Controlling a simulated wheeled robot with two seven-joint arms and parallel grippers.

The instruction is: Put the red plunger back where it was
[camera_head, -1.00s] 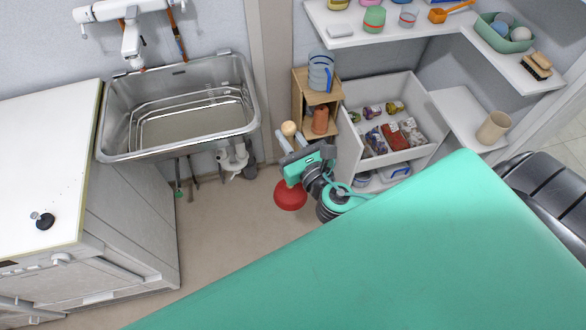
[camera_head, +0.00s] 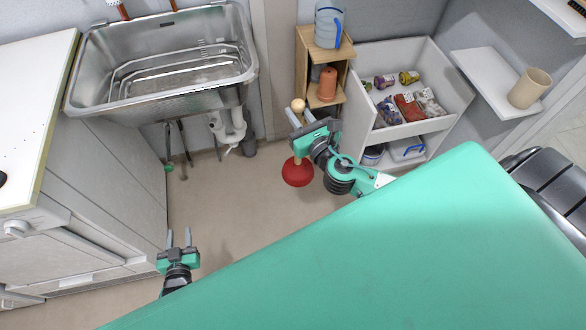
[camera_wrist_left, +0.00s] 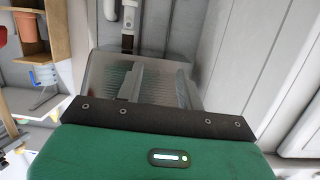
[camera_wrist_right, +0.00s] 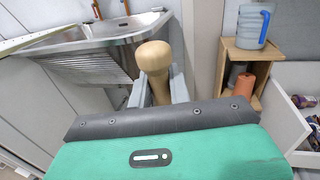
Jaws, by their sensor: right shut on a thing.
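The red plunger has a red cup (camera_head: 298,172) and a pale wooden handle with a round knob (camera_wrist_right: 154,56). My right gripper (camera_head: 301,128) is shut on the handle below the knob, with the cup hanging below the gripper. The plunger is roughly upright over the floor, between the sink and the open drawer unit. I cannot tell whether the cup touches the floor. My left gripper (camera_head: 179,238) is open and empty, low at the left in the head view. Its spread fingers also show in the left wrist view (camera_wrist_left: 160,88).
A metal sink (camera_head: 160,108) with pipes beneath stands at the back left, beside a white-topped cabinet (camera_head: 30,100). A small wooden shelf (camera_head: 300,60) holds a blue-handled jug (camera_head: 327,22). An open drawer (camera_head: 408,128) is at the right. Floor between sink and my body is clear.

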